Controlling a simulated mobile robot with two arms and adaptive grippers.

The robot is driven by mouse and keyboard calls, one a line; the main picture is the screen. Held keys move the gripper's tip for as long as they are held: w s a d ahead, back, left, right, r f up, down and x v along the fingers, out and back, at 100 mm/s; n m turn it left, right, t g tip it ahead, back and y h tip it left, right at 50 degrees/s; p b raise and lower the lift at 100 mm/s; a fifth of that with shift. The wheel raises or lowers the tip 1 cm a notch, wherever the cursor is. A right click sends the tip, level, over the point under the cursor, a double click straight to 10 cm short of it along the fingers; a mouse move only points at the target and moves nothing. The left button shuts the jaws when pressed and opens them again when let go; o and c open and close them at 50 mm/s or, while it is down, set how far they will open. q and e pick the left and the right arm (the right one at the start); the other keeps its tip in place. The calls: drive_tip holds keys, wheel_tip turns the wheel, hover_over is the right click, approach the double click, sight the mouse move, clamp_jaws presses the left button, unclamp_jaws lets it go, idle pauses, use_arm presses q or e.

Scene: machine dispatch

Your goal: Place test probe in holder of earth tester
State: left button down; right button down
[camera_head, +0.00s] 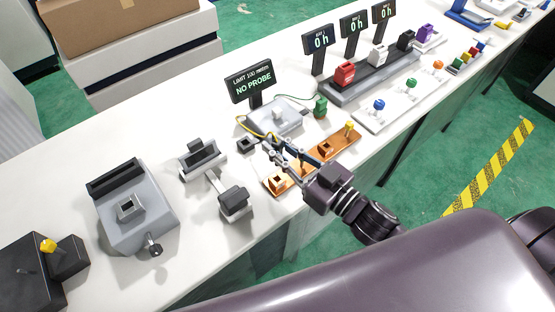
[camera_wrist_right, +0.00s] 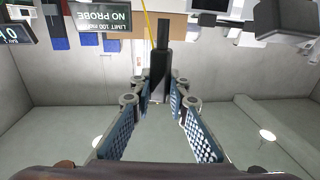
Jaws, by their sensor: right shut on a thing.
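The earth tester (camera_head: 285,121) is a light grey box on the bench, and its black display (camera_head: 250,82) reads "NO PROBE". My right gripper (camera_head: 277,151) is just right of this block, above the orange-brown board. It is shut on the black test probe (camera_wrist_right: 163,62), which points away from the fingers in the right wrist view. A yellow cable (camera_head: 250,132) runs from the tester towards the probe. My left gripper is not in view.
The orange-brown board (camera_head: 325,151) carries a copper block and a yellow knob. A green clamp (camera_head: 320,106) stands right of the tester. Grey fixtures (camera_head: 202,158) and a grey machine (camera_head: 150,215) stand to the left. Bare white bench lies between them.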

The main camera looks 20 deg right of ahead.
wheel_tip(320, 180, up, 11)
drive_tip(key=shift+f, duration=0.15)
drive_tip(key=shift+w+d+f+m+t+h, duration=0.2)
drive_tip(key=shift+d+m+t+h, duration=0.3)
drive_tip(key=shift+m+h, duration=0.25)
drive_tip(key=shift+s+d+f+m+t+h, duration=0.15)
drive_tip(key=shift+d+f+m+h, duration=0.3)
drive_tip(key=shift+d+m+h, duration=0.5)
drive_tip(key=shift+s+d+f+m+t+h, duration=0.1)
drive_tip(key=shift+d+f+m+t+h, duration=0.3)
drive_tip(key=shift+h, duration=0.95)
drive_tip(key=shift+s+d+f+m+t+h, duration=0.1)
drive_tip(key=shift+d+f+m+h, duration=0.55)
drive_tip(key=shift+d+h, duration=0.45)
